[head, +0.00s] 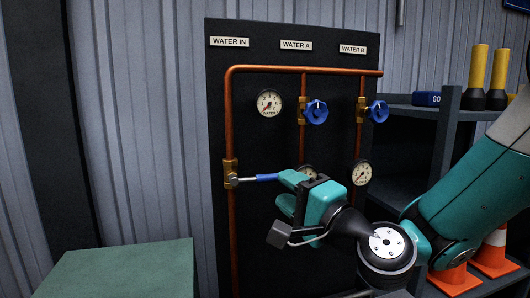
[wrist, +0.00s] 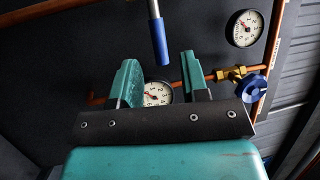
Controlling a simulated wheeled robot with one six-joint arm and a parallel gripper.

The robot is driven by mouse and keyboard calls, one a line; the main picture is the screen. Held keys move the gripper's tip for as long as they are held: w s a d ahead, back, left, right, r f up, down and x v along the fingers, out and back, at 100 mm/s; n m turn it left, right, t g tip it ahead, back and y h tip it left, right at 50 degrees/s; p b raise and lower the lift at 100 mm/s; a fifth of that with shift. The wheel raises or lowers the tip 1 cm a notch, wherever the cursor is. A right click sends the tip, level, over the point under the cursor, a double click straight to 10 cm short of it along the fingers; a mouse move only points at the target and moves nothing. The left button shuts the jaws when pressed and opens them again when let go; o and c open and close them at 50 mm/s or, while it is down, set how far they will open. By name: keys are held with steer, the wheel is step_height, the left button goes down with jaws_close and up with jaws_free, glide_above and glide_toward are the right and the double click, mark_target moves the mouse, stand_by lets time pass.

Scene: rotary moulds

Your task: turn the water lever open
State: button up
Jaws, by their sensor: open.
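The water lever (head: 267,177) has a blue grip on a metal stem. It sticks out horizontally to the right from a brass valve (head: 231,173) on the vertical copper pipe under the WATER IN label, crosswise to that pipe. My gripper (head: 285,192) is open at the right end of the lever, its teal fingers pointing left. In the wrist view the blue grip (wrist: 158,40) comes down from the top edge, and its end shows between the two fingertips (wrist: 158,62). No contact shows, and I cannot tell whether the end is between the fingers in depth. The valve is hidden in that view.
The dark panel (head: 265,130) carries copper pipes, two blue knobs (head: 316,112) (head: 378,111) and several gauges (head: 269,103). A green box top (head: 120,270) is at lower left. A shelf (head: 446,125) and orange cones (head: 455,279) stand at right, partly behind my arm.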

mark_target(273, 180)
steer(key=p+x, duration=0.2)
steer(key=x, duration=0.1)
steer(key=p+x, duration=0.2)
steer(key=shift+w+a+r, duration=0.2)
steer(key=shift+w+r, duration=0.1)
steer(key=shift+w+a+f+p, duration=0.1)
steer(key=shift+w+a+p, duration=0.35)
steer(key=shift+w+p, duration=0.15)
jaws_close()
